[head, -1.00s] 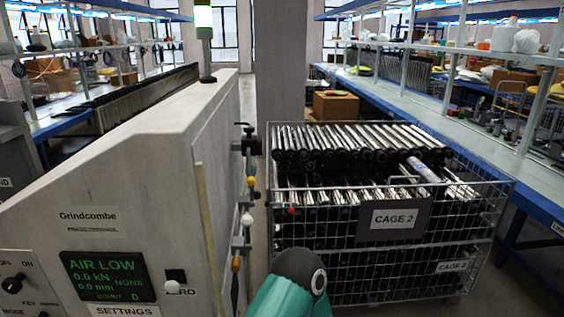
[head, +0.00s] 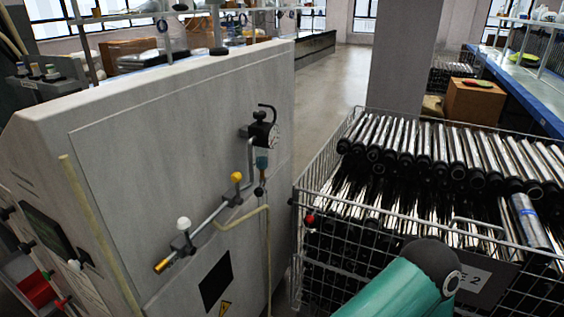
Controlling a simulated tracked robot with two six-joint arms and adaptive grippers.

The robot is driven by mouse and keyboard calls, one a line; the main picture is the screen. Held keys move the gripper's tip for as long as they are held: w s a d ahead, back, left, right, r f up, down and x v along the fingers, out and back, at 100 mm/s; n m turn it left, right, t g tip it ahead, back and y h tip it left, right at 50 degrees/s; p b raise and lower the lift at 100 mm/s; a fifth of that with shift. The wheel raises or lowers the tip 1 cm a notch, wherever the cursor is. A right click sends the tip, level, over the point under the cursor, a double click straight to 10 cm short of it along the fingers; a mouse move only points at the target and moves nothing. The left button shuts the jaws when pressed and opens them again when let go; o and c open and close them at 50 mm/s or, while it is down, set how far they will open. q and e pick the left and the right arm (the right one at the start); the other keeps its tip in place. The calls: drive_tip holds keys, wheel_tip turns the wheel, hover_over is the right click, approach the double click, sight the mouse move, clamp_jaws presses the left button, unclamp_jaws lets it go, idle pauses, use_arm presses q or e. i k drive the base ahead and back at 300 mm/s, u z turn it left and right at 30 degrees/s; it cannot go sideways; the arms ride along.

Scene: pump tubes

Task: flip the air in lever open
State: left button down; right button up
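A pipe run (head: 210,217) is fixed to the side panel of the grey press. It carries a valve with a yellow knob (head: 237,177) and a valve with a white knob (head: 183,223). Its lower end (head: 161,266) is yellow-orange. A dark fitting with a round gauge (head: 270,136) sits at the upper right end. I can read no label on the valves, so I cannot tell which is the air in lever or how it is set. Neither gripper is in view; only a teal link of my arm shows at the bottom.
The grey press body (head: 180,120) fills the left. A wire cage (head: 330,178) full of metal tubes stands close on the right, with a small red knob (head: 310,218) near its corner. A narrow gap of floor separates them. A thin hose (head: 268,250) hangs beside the press.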

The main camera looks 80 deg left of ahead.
sight(236, 177)
drive_tip(key=z, duration=0.85)
drive_tip(key=i, duration=0.2)
drive_tip(key=u, duration=2.65)
drive_tip(key=k, duration=0.95)
drive_tip(key=u, duration=0.15)
drive_tip(key=i, duration=1)
